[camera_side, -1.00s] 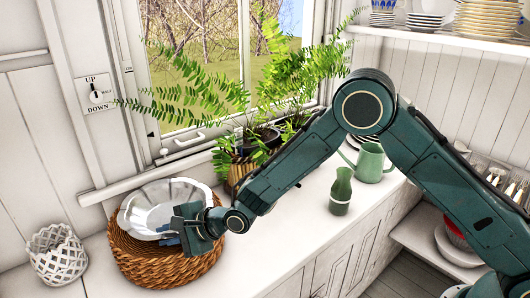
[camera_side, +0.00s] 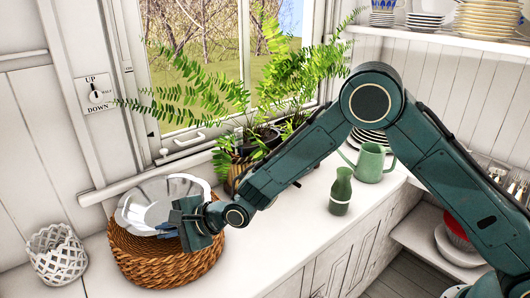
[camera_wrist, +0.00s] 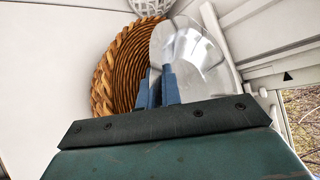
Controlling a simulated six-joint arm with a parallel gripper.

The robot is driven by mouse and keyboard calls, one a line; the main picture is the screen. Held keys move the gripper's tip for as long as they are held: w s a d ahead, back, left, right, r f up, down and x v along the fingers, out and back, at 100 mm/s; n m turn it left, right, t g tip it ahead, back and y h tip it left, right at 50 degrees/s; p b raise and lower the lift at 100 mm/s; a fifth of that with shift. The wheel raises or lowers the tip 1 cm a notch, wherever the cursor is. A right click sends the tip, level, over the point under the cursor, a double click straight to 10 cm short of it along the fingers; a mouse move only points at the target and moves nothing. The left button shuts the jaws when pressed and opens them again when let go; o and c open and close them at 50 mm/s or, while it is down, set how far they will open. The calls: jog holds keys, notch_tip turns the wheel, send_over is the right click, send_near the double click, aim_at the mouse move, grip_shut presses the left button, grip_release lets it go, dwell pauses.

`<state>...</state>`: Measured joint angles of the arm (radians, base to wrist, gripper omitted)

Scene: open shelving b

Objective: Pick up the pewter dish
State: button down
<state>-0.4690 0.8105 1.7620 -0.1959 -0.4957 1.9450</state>
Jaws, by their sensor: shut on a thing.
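The pewter dish (camera_side: 160,192) is a shiny silver, fluted bowl. It is tilted over the wicker basket (camera_side: 168,258), toward the window side. In the side view my gripper (camera_side: 166,230) is at the dish's near edge, above the basket's rim. In the wrist view the blue fingers (camera_wrist: 157,88) are shut on the edge of the dish (camera_wrist: 190,58), with the woven inside of the basket (camera_wrist: 125,75) to the left. I cannot tell whether the dish still touches the basket.
A white lattice pot (camera_side: 56,254) stands left of the basket. Potted ferns (camera_side: 262,135) stand by the window. A green bottle (camera_side: 341,192) and a green pitcher (camera_side: 371,163) stand to the right. The counter between basket and bottle is clear.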

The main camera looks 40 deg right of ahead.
notch_tip(320, 180, up, 19)
dwell(0.5)
dwell(0.5)
